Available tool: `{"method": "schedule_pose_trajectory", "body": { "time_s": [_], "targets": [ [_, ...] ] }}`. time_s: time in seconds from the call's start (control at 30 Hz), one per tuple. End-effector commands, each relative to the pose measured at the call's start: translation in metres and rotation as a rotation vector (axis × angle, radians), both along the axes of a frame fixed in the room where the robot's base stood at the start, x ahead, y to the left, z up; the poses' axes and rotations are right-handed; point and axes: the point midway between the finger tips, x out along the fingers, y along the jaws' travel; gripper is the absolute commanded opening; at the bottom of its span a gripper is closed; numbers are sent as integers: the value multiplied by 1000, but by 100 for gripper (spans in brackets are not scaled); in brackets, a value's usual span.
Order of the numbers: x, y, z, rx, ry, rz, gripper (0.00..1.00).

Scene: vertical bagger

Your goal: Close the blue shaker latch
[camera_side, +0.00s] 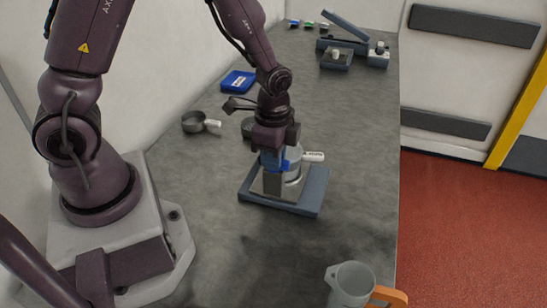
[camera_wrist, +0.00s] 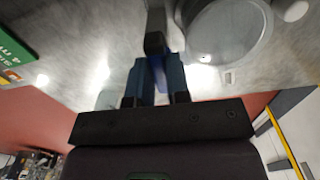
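The shaker stands on a blue-grey base plate (camera_side: 305,205), with a pale block (camera_side: 272,184) and a round metal vessel (camera_side: 294,172) on it. The vessel also shows at the top right of the wrist view (camera_wrist: 228,32). The blue latch (camera_side: 285,165) is beside the vessel, partly hidden by my gripper (camera_side: 272,158). In the wrist view, something blue (camera_wrist: 157,68) shows between the fingers of my gripper (camera_wrist: 156,75), near a dark post (camera_wrist: 155,42). My gripper points down over the block. I cannot tell whether its fingers touch the latch.
A measuring cup (camera_side: 195,122) and a blue tray (camera_side: 238,81) lie behind, to the left. A grey jug with an orange handle (camera_side: 350,285) stands at the front right. A grey lidded device (camera_side: 345,50) is at the far end. The counter right of the base is clear.

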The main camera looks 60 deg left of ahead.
Motion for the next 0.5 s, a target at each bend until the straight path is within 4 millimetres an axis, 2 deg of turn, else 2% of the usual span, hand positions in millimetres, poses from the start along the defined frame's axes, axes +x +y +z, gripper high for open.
{"method": "schedule_pose_trajectory", "body": {
  "time_s": [0.07,0.5],
  "targets": [
    [0,0,0,0,0,-19,0],
    [0,0,0,-1,-1,-505,0]
  ]
}}
